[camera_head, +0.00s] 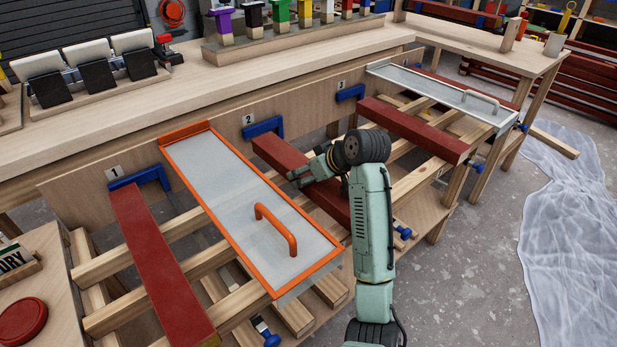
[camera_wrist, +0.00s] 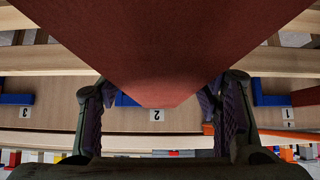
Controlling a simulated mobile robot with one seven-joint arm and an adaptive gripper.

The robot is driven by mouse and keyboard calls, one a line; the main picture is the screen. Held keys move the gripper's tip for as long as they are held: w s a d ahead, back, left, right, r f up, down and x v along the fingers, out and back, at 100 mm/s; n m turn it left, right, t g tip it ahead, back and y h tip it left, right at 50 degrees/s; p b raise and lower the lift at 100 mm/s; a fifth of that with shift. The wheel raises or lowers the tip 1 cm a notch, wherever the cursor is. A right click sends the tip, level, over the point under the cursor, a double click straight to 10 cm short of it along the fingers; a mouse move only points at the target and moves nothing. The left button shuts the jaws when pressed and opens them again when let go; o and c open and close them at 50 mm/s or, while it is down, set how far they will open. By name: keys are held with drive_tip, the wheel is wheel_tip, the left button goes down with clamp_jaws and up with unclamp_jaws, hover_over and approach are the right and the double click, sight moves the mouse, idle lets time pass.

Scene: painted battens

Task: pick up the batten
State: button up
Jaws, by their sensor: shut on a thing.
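The dark red batten (camera_head: 274,151) at the slot marked 2 lies across the wooden rails, its far end at a blue bracket (camera_head: 263,127). My gripper (camera_head: 305,175) reaches over it from the right and is shut on it. In the wrist view the batten (camera_wrist: 160,60) runs between the two fingers, one on each side. My gripper and arm hide part of the batten in the head view. I cannot tell whether it is clear of the rails. Other red battens lie at slot 1 (camera_head: 155,265) and slot 3 (camera_head: 415,130).
An orange-rimmed grey panel with a handle (camera_head: 220,185) lies close left of the held batten. A grey panel with a pale handle (camera_head: 435,90) lies at the far right. The workbench (camera_head: 190,95) behind carries several tools. Blue clamp knobs (camera_head: 403,232) stick out at the rack's front.

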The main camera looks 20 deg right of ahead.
drive_tip(key=c, duration=0.7)
drive_tip(key=shift+r, duration=0.15)
